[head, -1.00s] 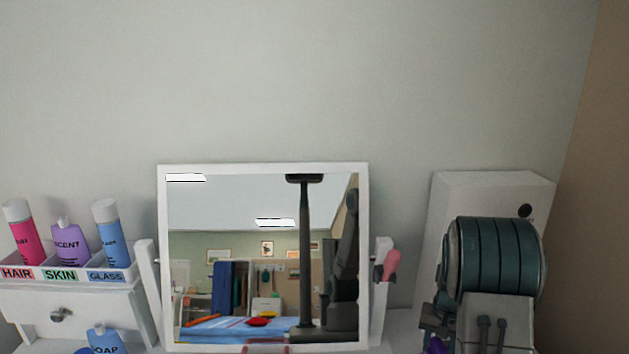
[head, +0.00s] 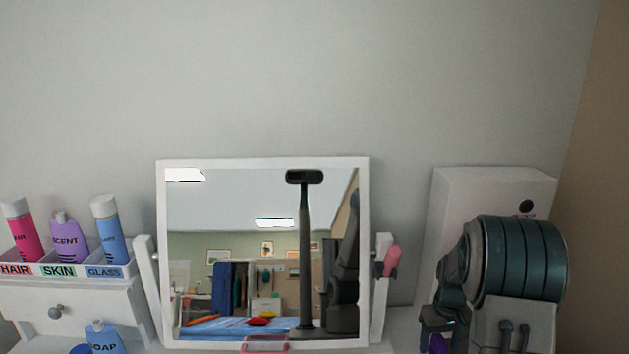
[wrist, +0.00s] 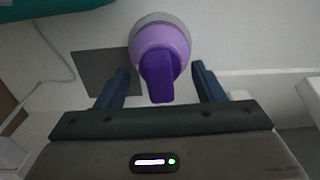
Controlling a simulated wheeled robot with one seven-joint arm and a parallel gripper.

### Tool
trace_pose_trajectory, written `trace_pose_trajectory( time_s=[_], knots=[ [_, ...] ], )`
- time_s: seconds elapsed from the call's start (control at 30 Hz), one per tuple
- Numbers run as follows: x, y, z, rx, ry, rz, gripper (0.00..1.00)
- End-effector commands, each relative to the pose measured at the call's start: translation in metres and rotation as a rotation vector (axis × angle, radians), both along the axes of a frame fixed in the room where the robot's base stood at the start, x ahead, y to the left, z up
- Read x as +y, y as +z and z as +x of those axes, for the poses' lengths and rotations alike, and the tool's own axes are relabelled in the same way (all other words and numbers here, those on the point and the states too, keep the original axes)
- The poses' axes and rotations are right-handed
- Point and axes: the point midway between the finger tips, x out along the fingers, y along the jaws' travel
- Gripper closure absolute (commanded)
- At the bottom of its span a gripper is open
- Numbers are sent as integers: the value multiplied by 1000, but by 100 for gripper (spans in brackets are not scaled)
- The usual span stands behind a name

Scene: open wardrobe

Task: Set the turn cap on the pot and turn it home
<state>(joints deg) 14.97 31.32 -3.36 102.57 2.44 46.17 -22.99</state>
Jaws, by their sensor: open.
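The purple turn cap (wrist: 160,45), round with a raised grip bar, is at the top middle of the wrist view. A grey round rim (wrist: 158,18), which looks like the pot's, shows behind the cap; whether the cap is seated on it I cannot tell. My gripper (wrist: 160,68) is open, with one dark finger on each side of the cap's grip bar and visible gaps between. A small bit of purple, likely the cap (head: 437,345), shows at the bottom edge of the head view beside my arm. The pot is otherwise hidden.
A framed mirror (head: 163,260) stands in the middle. On the left is an organiser (head: 132,270) with several bottles, and a soap bottle (head: 103,338) in front. A white box (head: 480,190) stands behind my arm. A dark square (wrist: 95,70) and a pale cable (wrist: 55,50) lie near the cap.

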Motion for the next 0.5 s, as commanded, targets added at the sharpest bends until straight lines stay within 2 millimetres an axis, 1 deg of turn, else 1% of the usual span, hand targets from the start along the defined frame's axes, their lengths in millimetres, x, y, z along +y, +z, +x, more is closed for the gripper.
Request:
trace_pose_trajectory(
  time_s=[0.5],
  knots=[
    [-1, 1, 0, 0, 675, 1, 38]
  ],
)
